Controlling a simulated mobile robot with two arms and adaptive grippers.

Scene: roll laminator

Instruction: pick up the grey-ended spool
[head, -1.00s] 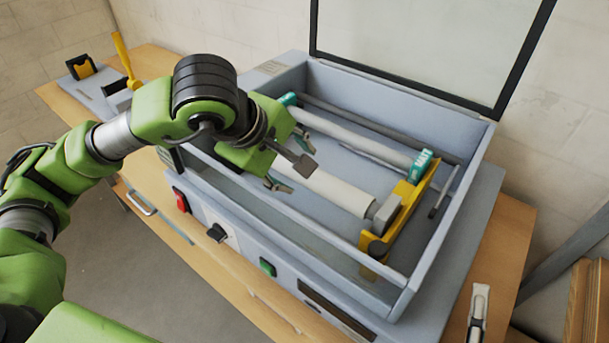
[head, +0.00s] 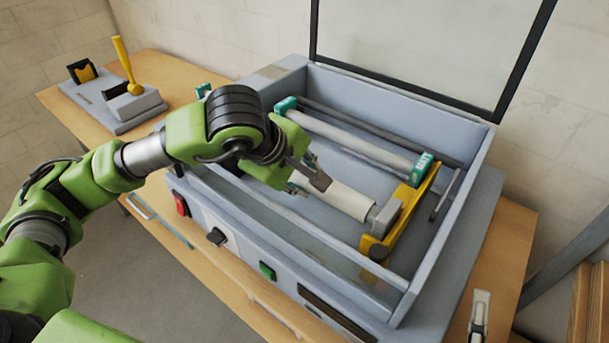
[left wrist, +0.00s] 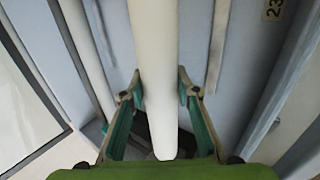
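The grey-ended spool (head: 348,198) is a white roll lying in the front of the laminator's open tray, with a grey end block (head: 384,214) beside a yellow bracket. My left gripper (head: 308,180) is over its left part and hides its far-left end in the head view. In the left wrist view the white spool (left wrist: 155,70) runs between the two fingers of my left gripper (left wrist: 160,95). The fingers are apart, one on each side, with narrow gaps to the roll. My right gripper does not show.
A teal-ended white spool (head: 350,138) lies behind, parallel to it. The yellow bracket (head: 408,215) stands at the right inside the tray walls. A raised clear lid (head: 430,45) is at the back. A yellow-handled tool (head: 124,60) stands on the bench at left.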

